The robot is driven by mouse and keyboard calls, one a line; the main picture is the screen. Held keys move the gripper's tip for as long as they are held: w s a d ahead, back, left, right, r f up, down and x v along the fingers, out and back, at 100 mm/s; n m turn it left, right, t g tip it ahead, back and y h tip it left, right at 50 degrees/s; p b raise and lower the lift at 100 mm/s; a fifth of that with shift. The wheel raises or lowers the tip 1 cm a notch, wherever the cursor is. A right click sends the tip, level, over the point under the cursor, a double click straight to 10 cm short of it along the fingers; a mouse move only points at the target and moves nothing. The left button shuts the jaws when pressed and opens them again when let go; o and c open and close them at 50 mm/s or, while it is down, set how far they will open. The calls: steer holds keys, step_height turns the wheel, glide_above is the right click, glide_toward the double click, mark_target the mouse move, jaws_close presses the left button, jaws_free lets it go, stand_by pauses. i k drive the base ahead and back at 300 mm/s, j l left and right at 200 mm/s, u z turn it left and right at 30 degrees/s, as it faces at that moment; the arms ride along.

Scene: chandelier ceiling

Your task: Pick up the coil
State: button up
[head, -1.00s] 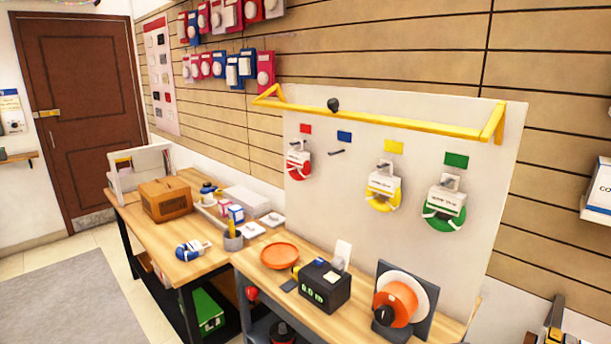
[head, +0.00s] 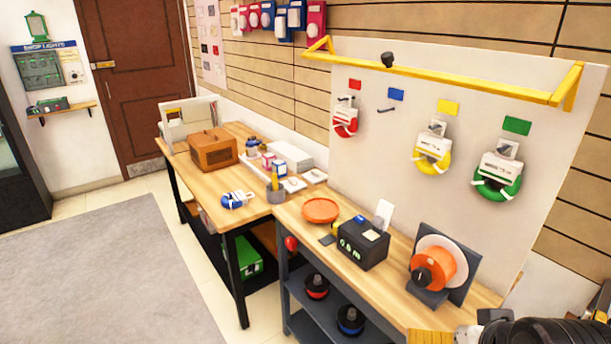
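A blue coil with a white band (head: 237,200) lies on the wooden top of the left workbench (head: 205,180), near its front edge. A red coil (head: 345,122), a yellow coil (head: 432,154) and a green coil (head: 497,182) hang on hooks on the white board (head: 400,190). The hook under the blue label (head: 387,110) is empty. My gripper (head: 432,337) shows only partly at the lower right edge, cut off by the frame. It is well apart from the blue coil. Whether its fingers are open is not clear.
Near the blue coil are a pencil cup (head: 276,193), an orange wooden box (head: 213,151) and small boxes. The right bench holds an orange dish (head: 320,210), a black device (head: 363,246) and an orange spool (head: 433,270). Floor and grey rug (head: 110,270) in front are clear.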

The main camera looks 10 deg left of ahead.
mark_target(239, 199)
steer(key=i+j+u, duration=0.15)
steer(key=i+j, duration=1)
steer(key=j, duration=0.3)
steer(key=i+j+u, duration=0.15)
steer(key=i+j, duration=1.1)
